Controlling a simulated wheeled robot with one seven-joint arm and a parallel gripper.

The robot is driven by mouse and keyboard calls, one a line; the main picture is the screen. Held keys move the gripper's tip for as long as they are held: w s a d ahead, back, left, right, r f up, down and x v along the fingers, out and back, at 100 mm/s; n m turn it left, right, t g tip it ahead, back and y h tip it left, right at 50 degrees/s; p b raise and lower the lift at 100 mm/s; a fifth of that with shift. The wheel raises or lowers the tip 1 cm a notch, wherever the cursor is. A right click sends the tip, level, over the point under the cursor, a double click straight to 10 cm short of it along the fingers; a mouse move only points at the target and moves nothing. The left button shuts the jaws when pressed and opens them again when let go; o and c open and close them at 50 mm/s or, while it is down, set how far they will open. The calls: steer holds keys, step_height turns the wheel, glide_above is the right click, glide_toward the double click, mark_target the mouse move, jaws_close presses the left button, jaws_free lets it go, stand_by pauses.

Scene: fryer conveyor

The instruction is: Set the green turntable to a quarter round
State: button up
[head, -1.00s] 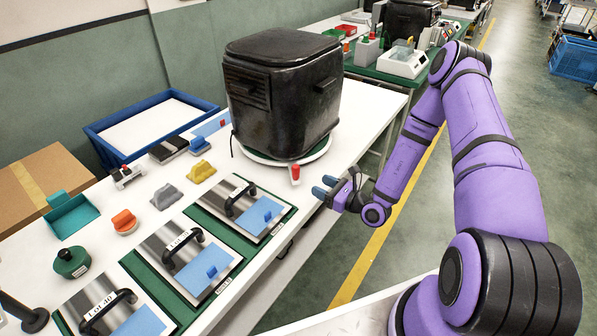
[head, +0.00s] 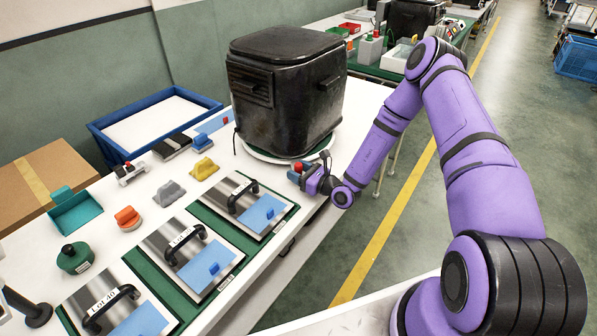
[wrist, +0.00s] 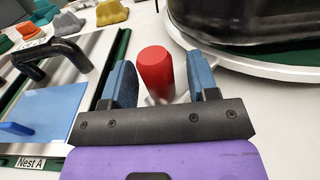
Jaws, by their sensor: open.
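The green turntable (head: 319,149) has a pale rim and sits near the right edge of the white table, mostly hidden under a black fryer (head: 285,95). In the wrist view, its rim (wrist: 232,65) and a strip of its green top show at the upper right. A red knob (head: 298,167) on a pale stem stands at the near side of the turntable. My gripper (head: 309,168) is open at the knob. In the wrist view, the red knob (wrist: 155,70) shows between the two blue fingers, with gaps on both sides. The stem's foot is mostly hidden.
Several metal plates with black handles and blue pads, including one plate (head: 240,203), lie on green mats left of my gripper. Grey (head: 168,193) and yellow (head: 204,168) blocks stand behind. A blue-rimmed tray (head: 150,125) is at the far left. The aisle on the right is clear.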

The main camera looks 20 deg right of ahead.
jaws_close()
